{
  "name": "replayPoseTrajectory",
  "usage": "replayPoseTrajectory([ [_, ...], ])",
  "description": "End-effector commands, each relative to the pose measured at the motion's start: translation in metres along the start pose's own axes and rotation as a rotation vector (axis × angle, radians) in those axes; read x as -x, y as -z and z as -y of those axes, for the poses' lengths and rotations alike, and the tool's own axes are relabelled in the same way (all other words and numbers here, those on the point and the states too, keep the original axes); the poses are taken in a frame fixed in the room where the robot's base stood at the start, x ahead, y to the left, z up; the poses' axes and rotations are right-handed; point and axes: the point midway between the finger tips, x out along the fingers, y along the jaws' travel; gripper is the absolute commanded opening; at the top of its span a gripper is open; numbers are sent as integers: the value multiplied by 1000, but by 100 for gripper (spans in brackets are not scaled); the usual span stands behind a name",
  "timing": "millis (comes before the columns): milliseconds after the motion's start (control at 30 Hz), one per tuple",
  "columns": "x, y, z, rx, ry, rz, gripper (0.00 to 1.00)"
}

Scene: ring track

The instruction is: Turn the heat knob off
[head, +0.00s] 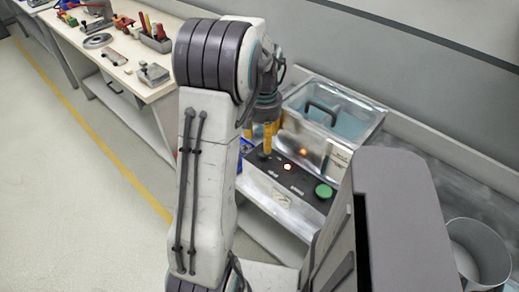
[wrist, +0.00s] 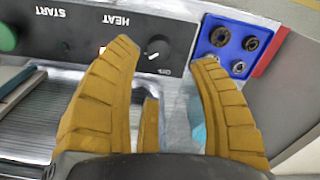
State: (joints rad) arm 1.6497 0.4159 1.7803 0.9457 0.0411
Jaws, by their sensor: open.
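The heat knob (wrist: 158,47) is a dark round knob on the black panel, below the HEAT label in the wrist view. A small pale mark shows on it; I cannot tell for sure which setting it points to. My gripper (wrist: 163,54) is open and empty, with its yellow fingers on either side of the knob in the picture. The left fingertip appears close to the knob; contact cannot be told. In the head view my gripper (head: 268,138) is over the left end of the control panel (head: 297,180), hiding the knob. An orange light (head: 287,167) glows on the panel.
A green button (head: 323,191) is at the panel's right end. A metal basin (head: 335,108) stands behind. In the wrist view, a blue tray with round metal parts (wrist: 234,44) lies beside the panel. A workbench (head: 150,92) with tools is at the left, a bin (head: 478,252) at the right.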

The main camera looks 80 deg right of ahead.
Motion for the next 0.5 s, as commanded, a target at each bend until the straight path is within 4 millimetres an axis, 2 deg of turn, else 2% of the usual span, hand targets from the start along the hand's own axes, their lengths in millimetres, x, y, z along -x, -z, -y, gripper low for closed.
replayPoseTrajectory([
  [300, -40, -1, 0, -1, 0, 4, 55],
  [500, -58, 0, 0, -1, 0, 2, 55],
])
